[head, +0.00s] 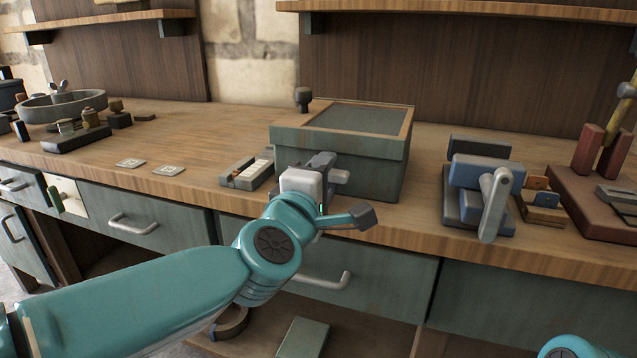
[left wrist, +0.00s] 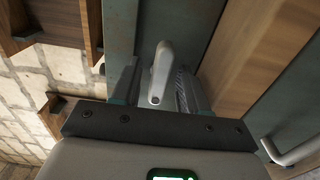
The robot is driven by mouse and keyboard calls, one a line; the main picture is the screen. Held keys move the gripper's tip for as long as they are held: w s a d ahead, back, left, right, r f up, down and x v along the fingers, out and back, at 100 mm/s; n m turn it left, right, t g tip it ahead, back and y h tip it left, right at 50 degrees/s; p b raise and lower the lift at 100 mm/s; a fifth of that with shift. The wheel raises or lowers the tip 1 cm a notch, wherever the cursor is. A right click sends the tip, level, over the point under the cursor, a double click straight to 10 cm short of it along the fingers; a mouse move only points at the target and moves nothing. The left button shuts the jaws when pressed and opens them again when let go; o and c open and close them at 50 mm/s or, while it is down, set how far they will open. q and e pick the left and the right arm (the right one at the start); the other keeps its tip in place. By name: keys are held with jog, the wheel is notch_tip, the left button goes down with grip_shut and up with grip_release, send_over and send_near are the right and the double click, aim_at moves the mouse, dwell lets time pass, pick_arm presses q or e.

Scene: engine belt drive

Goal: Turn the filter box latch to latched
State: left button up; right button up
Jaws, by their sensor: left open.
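The filter box (head: 383,168), grey-green with a wooden rim and a dark mesh top, stands on the bench near its front edge. In the left wrist view, the latch (left wrist: 161,70) is a pale grey lever standing out from the grey-green face. My left gripper (left wrist: 160,88) is open, with one finger on each side of the lever. I cannot tell whether either finger touches it. My right gripper is not in view.
A small tray (head: 246,172) lies left of the box. A blue vise-like device (head: 485,172) with a grey lever stands to the right. A round pan (head: 62,104) and small parts are at far left. Two white cards (head: 168,170) lie on otherwise clear bench.

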pick_arm(q)
jog(key=p+v, duration=0.2)
jog(key=v, duration=1.4)
jog(key=shift+p, duration=0.35)
jog(key=shift+s, duration=0.1)
